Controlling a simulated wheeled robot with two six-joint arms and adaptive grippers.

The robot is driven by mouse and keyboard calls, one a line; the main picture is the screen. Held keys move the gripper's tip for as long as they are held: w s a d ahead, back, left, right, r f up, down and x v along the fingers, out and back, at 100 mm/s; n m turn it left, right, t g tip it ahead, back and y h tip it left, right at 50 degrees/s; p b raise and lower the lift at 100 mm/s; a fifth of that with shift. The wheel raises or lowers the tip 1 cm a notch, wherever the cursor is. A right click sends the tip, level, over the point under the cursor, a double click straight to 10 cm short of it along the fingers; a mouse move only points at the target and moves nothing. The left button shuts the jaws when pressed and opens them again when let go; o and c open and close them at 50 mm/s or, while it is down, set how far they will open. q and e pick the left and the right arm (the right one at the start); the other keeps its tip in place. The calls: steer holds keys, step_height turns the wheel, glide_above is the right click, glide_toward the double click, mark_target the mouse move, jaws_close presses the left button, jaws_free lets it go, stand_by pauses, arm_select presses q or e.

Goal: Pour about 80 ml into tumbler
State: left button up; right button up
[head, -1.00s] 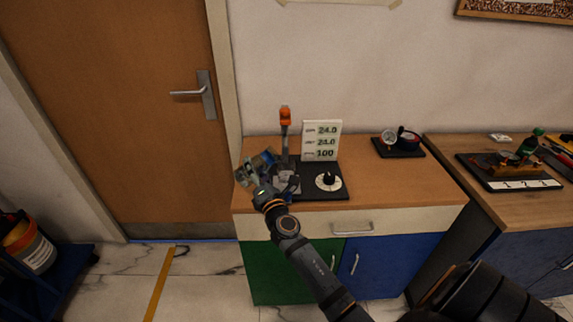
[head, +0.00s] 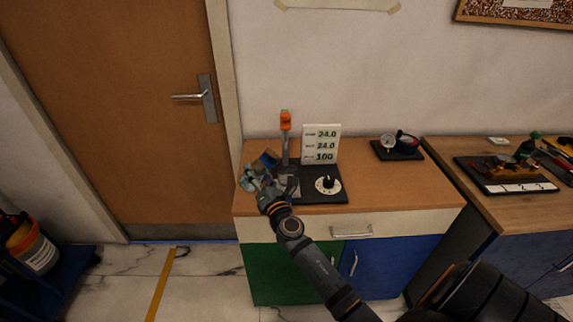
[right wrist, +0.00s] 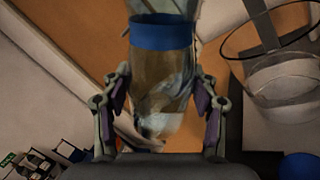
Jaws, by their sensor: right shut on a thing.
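My right gripper (head: 258,178) is over the left end of the wooden cabinet top. In the right wrist view, my right gripper (right wrist: 160,85) is shut on a clear container with a blue band (right wrist: 161,34), its fingers on either side. I cannot tell how much liquid is in it. A second clear, round vessel (right wrist: 285,95) shows at the right of that view, apart from the gripper; I cannot tell if it is the tumbler. In the head view the gripper partly hides the container's blue part (head: 268,160). My left gripper is not in view.
A small gauge (head: 388,143) stands behind to the right. The cabinet top (head: 400,180) right of the base is clear.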

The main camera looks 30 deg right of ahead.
steer(key=n+p, duration=0.1)
steer(key=n, duration=0.1)
steer(key=a+n+p, duration=0.1)
steer(key=n+p, duration=0.3)
steer(key=shift+w+a+f+g+y, duration=0.1)
steer(key=shift+w+a+g+y, duration=0.15)
steer(key=shift+g+y, duration=0.15)
steer(key=shift+a+f+n+p, duration=0.25)
steer(key=shift+f+n+p, duration=0.1)
steer(key=shift+n+p, duration=0.55)
steer(key=shift+w+f+n+g, duration=0.1)
steer(key=shift+f+n+g, duration=0.2)
steer(key=shift+n, duration=0.3)
stand_by(0.9)
